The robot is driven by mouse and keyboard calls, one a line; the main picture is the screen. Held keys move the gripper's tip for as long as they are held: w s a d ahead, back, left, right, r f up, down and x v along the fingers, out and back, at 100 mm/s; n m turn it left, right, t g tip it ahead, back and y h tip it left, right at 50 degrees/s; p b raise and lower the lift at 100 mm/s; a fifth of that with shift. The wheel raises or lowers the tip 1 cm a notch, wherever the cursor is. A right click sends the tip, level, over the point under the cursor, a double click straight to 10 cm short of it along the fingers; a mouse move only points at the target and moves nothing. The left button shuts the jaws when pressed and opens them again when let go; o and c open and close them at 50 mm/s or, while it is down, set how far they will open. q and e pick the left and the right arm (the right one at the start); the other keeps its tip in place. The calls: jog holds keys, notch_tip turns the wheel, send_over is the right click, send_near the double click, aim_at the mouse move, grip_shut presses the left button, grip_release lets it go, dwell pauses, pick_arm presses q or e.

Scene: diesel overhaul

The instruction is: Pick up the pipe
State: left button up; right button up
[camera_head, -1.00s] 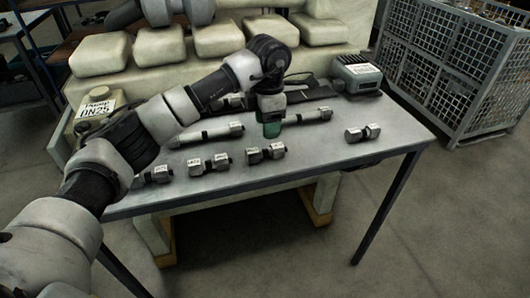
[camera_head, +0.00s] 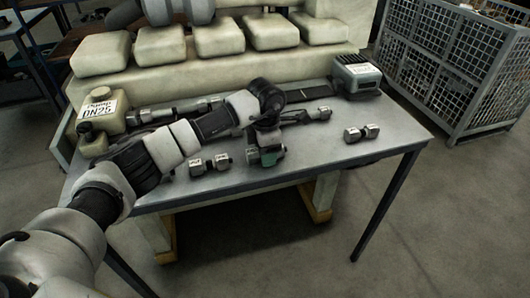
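Several pipe-like metal pieces with hex ends lie on the grey table (camera_head: 345,178). One long pipe (camera_head: 174,111) lies at the back left, and another (camera_head: 306,116) lies right of my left gripper. Short double-hex fittings lie nearer the front edge, one at left (camera_head: 209,165) and one at right (camera_head: 362,132). My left gripper (camera_head: 267,154) points down with its green part low at a short fitting by the front edge. I cannot tell whether it touches it or how its fingers stand. My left forearm hides part of the table's left side. My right gripper is out of view.
A canister labelled "Pump DN25" (camera_head: 101,117) stands at the back left. A grey box-shaped device (camera_head: 357,73) stands at the back right. Large pale engine covers (camera_head: 218,36) rise behind the table. A wire cage (camera_head: 455,65) stands at right.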

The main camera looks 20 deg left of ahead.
pick_arm(q)
jog(key=c, duration=0.7)
jog(key=shift+c, duration=0.3)
jog(key=shift+r, duration=0.15)
